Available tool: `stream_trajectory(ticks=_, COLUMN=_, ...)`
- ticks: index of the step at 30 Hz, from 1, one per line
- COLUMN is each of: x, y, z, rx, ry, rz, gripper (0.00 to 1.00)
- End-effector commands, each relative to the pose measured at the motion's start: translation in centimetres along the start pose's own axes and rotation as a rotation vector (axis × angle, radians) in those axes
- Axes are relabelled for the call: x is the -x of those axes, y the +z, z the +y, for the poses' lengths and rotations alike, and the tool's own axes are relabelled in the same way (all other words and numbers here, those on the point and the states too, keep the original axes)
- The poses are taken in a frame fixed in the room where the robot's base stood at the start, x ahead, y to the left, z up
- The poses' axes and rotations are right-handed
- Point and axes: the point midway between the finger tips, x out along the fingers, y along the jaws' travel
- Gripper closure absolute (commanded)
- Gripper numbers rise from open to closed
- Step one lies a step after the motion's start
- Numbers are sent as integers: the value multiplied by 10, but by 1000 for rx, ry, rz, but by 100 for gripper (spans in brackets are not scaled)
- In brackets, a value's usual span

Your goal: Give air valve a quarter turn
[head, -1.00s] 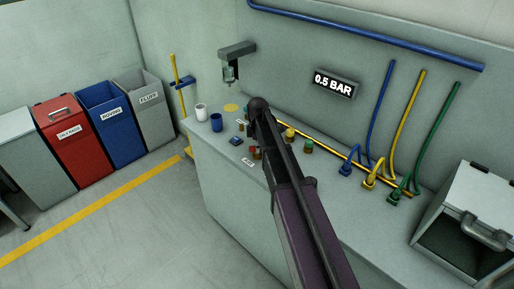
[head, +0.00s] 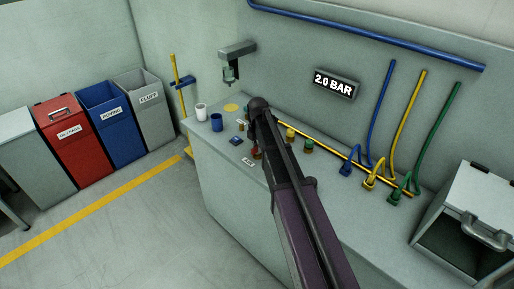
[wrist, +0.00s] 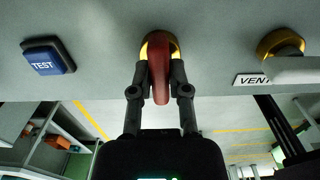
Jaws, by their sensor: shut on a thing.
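The air valve has a red lever (wrist: 159,82) on a round brass base (wrist: 148,47) in the wrist view. My gripper (wrist: 160,70) is shut on the red lever, one finger on each side. The lever runs up and down in that view. In the head view my arm hides most of the valve and my gripper; a bit of red (head: 257,155) shows beside the arm. The pressure display (head: 334,84) on the wall reads 2.0 BAR.
A blue TEST button (wrist: 48,56) sits left of the valve in the wrist view. A VENT label (wrist: 250,80) and another brass fitting (wrist: 279,44) are to the right. White (head: 201,111) and blue (head: 216,122) cups stand on the bench (head: 212,172). Coloured hoses rise at right.

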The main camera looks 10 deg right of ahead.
Motion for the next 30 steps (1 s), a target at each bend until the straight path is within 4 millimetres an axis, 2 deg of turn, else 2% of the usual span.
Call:
stream_trajectory(ticks=13, x=0, y=-4, z=-3, rx=18, ry=-6, rz=7, gripper=100)
stream_trajectory(ticks=14, x=0, y=-4, z=-3, rx=18, ry=-6, rz=7, gripper=74)
stream_trajectory(ticks=17, x=0, y=-3, z=-3, rx=17, ry=-6, rz=6, gripper=44)
stream_trajectory(ticks=30, x=0, y=-1, z=-1, rx=15, ry=-4, rz=2, gripper=43)
